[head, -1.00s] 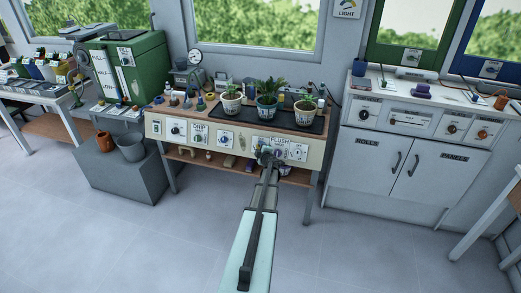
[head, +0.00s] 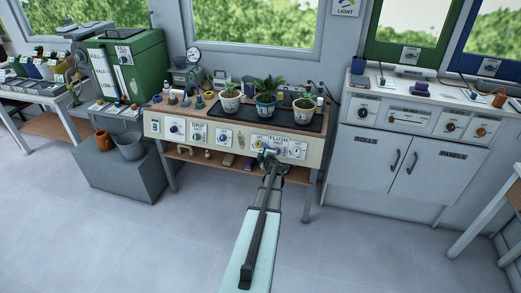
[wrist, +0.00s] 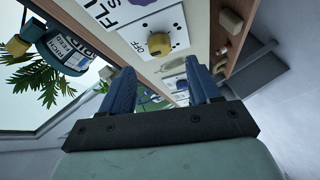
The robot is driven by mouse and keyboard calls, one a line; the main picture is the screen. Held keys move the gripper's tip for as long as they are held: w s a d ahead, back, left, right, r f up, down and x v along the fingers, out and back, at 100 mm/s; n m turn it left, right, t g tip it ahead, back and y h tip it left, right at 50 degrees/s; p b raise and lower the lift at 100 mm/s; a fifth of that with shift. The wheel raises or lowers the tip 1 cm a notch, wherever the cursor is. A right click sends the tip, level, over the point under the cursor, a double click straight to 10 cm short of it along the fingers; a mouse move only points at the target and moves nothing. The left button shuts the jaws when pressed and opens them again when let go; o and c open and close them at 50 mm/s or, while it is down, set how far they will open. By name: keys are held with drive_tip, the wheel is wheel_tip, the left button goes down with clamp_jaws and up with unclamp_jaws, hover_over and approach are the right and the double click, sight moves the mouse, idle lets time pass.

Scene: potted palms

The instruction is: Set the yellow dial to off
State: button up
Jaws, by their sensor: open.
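The yellow dial (wrist: 160,42) sits on a white plate on the front panel of the bench, beside the word OFF. In the head view the dial (head: 259,145) shows small, just left of my gripper (head: 269,154). In the wrist view my gripper (wrist: 162,82) is open, with two blue fingers apart and nothing between them. The dial lies beyond the fingertips, toward the top of that picture, and the fingers look clear of it. I cannot tell exactly where its pointer aims.
A plate lettered FLUSH (head: 279,140) is close by. Other dials and plates, such as the DRIP plate (head: 198,131), line the panel. Potted palms stand on a black tray (head: 246,118) above. A shelf (head: 215,160) with small items is below. Open floor lies in front.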

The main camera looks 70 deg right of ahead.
drive_tip(key=v, duration=0.7)
drive_tip(key=shift+a, duration=0.2)
drive_tip(key=shift+s, duration=0.1)
